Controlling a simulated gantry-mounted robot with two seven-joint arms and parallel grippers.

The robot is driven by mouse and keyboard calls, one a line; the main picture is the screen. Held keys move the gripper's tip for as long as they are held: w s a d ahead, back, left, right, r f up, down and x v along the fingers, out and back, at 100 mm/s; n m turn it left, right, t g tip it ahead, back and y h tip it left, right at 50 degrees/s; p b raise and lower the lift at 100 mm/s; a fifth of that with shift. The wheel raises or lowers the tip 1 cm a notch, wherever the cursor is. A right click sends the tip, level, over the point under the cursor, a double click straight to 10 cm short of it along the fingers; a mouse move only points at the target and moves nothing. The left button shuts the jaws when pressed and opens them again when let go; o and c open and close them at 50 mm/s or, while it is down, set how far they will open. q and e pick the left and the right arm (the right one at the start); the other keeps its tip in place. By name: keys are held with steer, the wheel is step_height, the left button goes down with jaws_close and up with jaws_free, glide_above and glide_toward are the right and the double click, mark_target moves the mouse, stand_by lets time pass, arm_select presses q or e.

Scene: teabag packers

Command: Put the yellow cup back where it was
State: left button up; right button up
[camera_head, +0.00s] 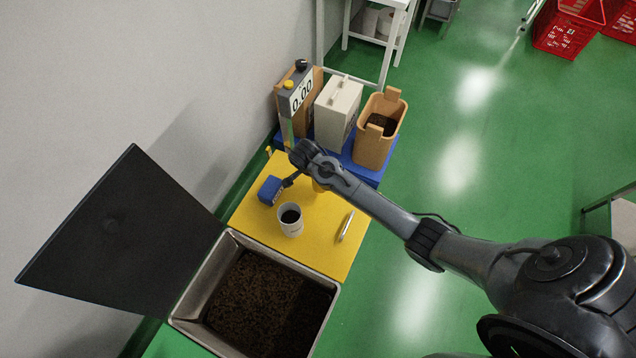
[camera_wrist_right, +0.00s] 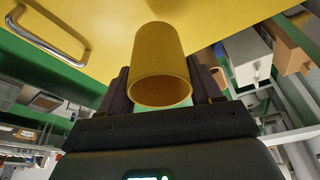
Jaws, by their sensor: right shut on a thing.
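The yellow cup (camera_wrist_right: 160,58) is between the two dark fingers of my right gripper (camera_wrist_right: 161,84) in the right wrist view. The gripper is shut on its sides, and the cup's open mouth faces the camera. In the head view only a small part of the cup (camera_head: 318,187) shows under my right arm, over the yellow work surface (camera_head: 325,255). My right fingertips are hidden there. I cannot tell whether the cup's base touches the surface. My left gripper is in neither view.
A white cup (camera_head: 290,221) with dark contents, a small blue block (camera_head: 270,190) and a silver handle-like piece (camera_head: 346,226) are close by. A metal bin (camera_head: 233,238) of brown material is in front.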

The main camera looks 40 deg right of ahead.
steer(key=shift+w+a+f, duration=0.3)
steer(key=shift+w+f, duration=0.2)
steer(key=shift+w, duration=0.1)
steer(key=shift+f, duration=1.9)
steer(key=shift+f, duration=0.1)
steer(key=o, duration=1)
steer(key=shift+o, duration=0.2)
steer(key=shift+a+r, duration=0.1)
steer(key=shift+r, duration=0.45)
steer(key=v, duration=1.1)
steer(key=shift+p, duration=0.3)
